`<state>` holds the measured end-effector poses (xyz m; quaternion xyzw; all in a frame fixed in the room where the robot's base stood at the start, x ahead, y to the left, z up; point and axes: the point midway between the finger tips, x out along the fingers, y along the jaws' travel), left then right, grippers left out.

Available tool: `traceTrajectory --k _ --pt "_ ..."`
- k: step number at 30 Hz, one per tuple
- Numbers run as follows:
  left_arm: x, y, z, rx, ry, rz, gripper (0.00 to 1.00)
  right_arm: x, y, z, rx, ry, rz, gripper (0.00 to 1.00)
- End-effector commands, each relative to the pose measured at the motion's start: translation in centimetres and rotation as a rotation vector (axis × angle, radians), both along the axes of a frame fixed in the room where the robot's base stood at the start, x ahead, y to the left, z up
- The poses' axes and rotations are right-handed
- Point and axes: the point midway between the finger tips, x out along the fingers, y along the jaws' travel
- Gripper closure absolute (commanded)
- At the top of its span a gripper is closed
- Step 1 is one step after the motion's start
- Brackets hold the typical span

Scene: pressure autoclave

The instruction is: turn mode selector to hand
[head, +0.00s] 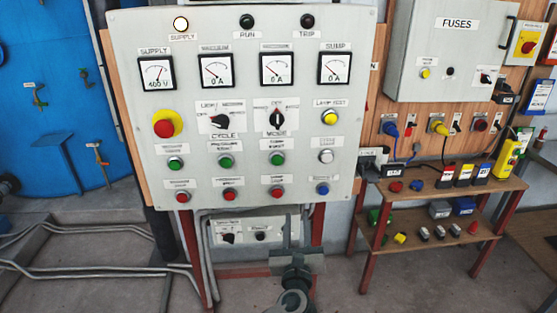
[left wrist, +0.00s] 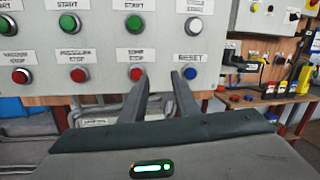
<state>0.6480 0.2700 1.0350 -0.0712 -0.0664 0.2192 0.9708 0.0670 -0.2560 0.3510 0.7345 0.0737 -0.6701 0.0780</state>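The mode selector (head: 277,118) is a black rotary knob on the grey control panel (head: 130,100), above a label reading MODE. Its handle looks upright, toward the top of its scale plate; the position words are too small to read. My left gripper (head: 293,225) is at the panel's lower edge, well below the selector and clear of it. In the left wrist view my left gripper (left wrist: 162,85) is open, its two fingers apart with nothing between them. They point up at the panel near the lower buttons. The selector is outside that view. My right gripper is not seen.
The cycle selector (head: 221,121) and red emergency button (head: 164,127) are left of the mode selector; the yellow lamp-test button (head: 330,117) is right. Green buttons (head: 277,159) and red buttons (head: 277,193) lie below. A bench (head: 440,190) with several small items stands at right.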

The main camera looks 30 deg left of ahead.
Motion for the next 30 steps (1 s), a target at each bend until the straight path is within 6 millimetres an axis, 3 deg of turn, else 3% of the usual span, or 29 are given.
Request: traceTrajectory --k 1,3,6,9,22,30 --pt "-0.7 0.1 4.2 0.067 -0.05 0.027 0.72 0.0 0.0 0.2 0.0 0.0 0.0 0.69" --pt "-2.0 0.4 8.6 0.154 -0.098 0.074 0.72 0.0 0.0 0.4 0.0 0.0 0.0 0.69" --pt "-3.8 0.7 13.0 0.235 -0.145 0.133 0.72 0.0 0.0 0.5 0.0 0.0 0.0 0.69" --pt "-4.9 1.0 15.2 0.278 -0.168 0.17 0.72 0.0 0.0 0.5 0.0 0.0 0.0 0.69" --pt "-5.2 1.1 15.9 0.291 -0.174 0.183 0.72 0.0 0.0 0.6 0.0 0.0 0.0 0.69" --pt "-4.0 1.9 16.7 0.293 -0.174 0.182 0.72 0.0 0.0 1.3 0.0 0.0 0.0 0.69"
